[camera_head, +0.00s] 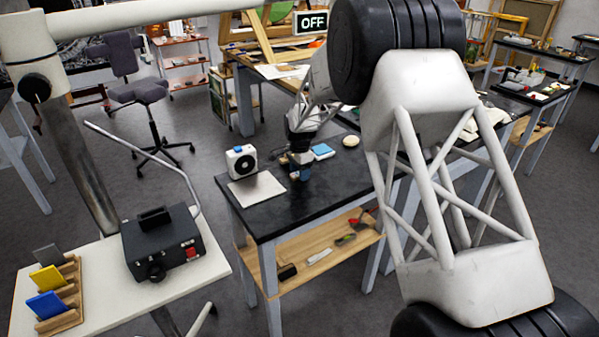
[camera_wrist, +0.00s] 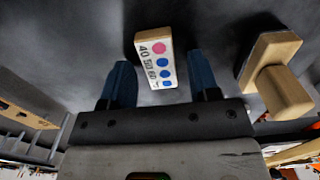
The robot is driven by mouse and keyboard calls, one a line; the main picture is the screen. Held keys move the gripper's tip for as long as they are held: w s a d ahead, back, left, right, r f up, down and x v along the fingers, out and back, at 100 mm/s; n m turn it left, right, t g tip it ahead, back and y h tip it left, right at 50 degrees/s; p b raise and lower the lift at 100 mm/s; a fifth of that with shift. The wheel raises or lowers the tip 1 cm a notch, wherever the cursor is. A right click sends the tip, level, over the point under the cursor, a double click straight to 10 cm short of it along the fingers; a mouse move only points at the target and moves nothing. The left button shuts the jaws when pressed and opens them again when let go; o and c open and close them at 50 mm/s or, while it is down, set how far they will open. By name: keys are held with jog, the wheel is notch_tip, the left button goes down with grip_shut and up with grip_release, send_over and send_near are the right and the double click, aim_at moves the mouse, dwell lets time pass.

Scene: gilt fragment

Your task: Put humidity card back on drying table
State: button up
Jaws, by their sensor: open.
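My gripper (camera_head: 299,171) is low over the black-topped table (camera_head: 290,213) in the head view, pointing down. In the wrist view, its two blue fingers (camera_wrist: 158,68) are open and apart. The humidity card (camera_wrist: 157,62), white with a pink dot, several blue dots and printed numbers, shows between and just beyond the fingertips. I cannot tell whether either finger touches it. I cannot make the card out clearly in the head view, where the gripper crowds that spot.
A pale wooden block piece (camera_wrist: 270,70) lies right of the card in the wrist view. On the table are a white fan box (camera_head: 241,162), a white sheet (camera_head: 257,190), a light blue pad (camera_head: 323,152) and a round beige item (camera_head: 350,141). A side table (camera_head: 95,282) holds a dark box (camera_head: 163,243).

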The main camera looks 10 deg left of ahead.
notch_tip(320, 180, up, 12)
dwell(0.6)
jog(key=shift+r, duration=0.1)
dwell(0.8)
jog(key=s+d+r+n+t, duration=0.1)
jog(key=s+d+r+n, duration=0.1)
jog(key=s+d+r, duration=0.8)
jog(key=s+d+r+n, duration=0.2)
jog(key=s+d+r, duration=0.5)
jog(key=s+d, duration=0.6)
jog(key=s+d+f+n, duration=0.1)
jog(key=s+d, duration=0.4)
jog(key=s, duration=0.5)
jog(key=s+d+f+n+t, duration=0.1)
jog(key=s+d, duration=0.4)
jog(key=s, duration=0.6)
jog(key=s+d+f+n, duration=0.2)
jog(key=s+d, duration=0.3)
jog(key=s, duration=0.6)
jog(key=shift+s+d+n+t, duration=0.15)
jog(key=shift+d+n+t, duration=0.15)
jog(key=shift+d+n, duration=0.1)
jog(key=shift+f, duration=0.1)
